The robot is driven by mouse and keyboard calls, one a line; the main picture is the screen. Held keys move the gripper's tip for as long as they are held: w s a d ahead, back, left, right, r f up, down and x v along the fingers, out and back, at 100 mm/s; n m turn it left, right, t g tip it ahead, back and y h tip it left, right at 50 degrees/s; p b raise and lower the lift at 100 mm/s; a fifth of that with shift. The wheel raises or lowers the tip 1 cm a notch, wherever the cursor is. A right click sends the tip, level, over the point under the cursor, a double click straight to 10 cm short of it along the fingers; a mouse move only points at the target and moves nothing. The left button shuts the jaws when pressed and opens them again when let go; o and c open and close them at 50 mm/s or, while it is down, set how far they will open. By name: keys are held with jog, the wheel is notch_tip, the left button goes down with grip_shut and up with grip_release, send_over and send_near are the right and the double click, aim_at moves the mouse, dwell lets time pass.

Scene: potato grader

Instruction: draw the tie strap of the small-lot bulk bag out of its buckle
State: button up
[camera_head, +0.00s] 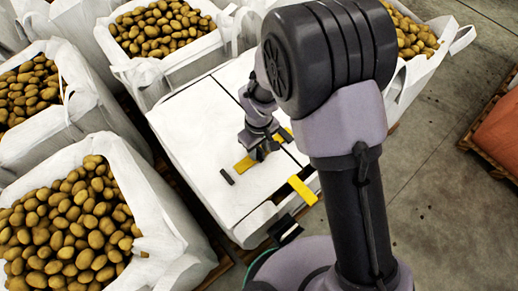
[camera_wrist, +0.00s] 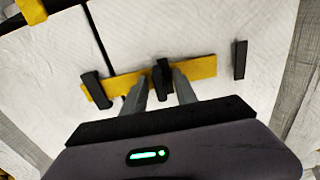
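The small-lot bulk bag (camera_head: 190,125) has a closed white top crossed by thin dark lines. A yellow tie strap (camera_wrist: 205,68) lies flat across it and also shows in the head view (camera_head: 244,164). Two black bars cross the strap: one at its left part (camera_wrist: 97,89) and one near its middle (camera_wrist: 163,76). I cannot tell which is the buckle. A separate short black piece (camera_wrist: 240,60) lies just beyond the strap's right end. My gripper (camera_wrist: 160,82) is open over the strap, its grey fingers on either side of the middle black bar. Contact cannot be told. In the head view, my gripper (camera_head: 262,152) partly covers the strap.
Open white bags of potatoes stand close by at the left (camera_head: 150,195) and back (camera_head: 205,55). A second yellow piece (camera_head: 302,190) sits at the bag's right edge. An orange load on a pallet (camera_head: 500,140) stands far right. Bare concrete floor (camera_head: 430,190) lies between.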

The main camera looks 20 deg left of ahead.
jog(key=shift+c, duration=0.4)
jog(key=shift+w, duration=0.1)
grip_shut()
dwell(0.8)
